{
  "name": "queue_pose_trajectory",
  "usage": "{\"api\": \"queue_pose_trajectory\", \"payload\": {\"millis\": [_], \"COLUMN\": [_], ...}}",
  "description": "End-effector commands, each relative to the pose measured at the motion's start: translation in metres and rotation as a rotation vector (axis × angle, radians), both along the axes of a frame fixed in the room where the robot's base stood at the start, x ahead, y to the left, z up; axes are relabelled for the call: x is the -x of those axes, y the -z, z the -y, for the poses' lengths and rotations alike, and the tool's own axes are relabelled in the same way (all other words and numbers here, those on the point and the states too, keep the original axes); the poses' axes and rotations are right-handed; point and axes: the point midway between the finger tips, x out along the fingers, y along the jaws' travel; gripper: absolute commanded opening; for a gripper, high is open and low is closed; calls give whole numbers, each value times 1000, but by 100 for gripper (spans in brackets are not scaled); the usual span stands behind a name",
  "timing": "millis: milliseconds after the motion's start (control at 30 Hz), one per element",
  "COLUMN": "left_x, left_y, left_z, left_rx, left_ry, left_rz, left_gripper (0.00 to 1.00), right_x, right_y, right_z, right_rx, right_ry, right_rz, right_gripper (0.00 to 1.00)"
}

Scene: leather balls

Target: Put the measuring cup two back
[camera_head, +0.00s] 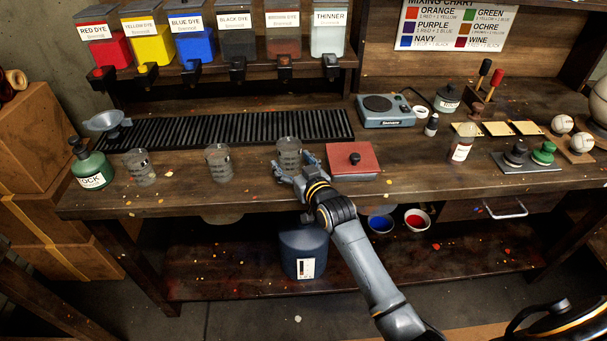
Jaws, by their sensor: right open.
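Three clear measuring cups with dark markings stand upright on the workbench. One is at the left (140,167), one in the middle (219,162), and one at the right (289,149). I cannot read which is number two. My right gripper (289,174) is open at the right cup, with its fingers near the cup's lower part. The gripper hides the cup's base, and I cannot tell whether the fingers touch it. My left gripper is not in view.
A black slatted rack (215,129) runs behind the cups, below the dye dispensers (195,45). A red-topped box (354,160) stands close right of my gripper. A green bottle (91,166) and a funnel (104,121) are at the left. The bench between the cups is clear.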

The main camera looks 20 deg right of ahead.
Motion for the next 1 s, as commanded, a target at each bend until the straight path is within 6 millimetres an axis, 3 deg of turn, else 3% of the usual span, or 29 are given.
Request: {"api": "queue_pose_trajectory", "payload": {"millis": [200,433,600,1000], "left_x": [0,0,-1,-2], "left_y": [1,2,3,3], "left_z": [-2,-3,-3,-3], "left_rx": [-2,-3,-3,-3], "left_ry": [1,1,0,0], "left_rz": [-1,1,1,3], "left_gripper": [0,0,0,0], "right_x": [49,87,98,99], "right_y": [-7,-13,-16,-16], "right_z": [5,10,11,11], "right_rx": [2,1,1,1], "right_ry": [1,1,1,1], "right_rz": [0,0,0,1], "right_gripper": [75,75,75,75]}}
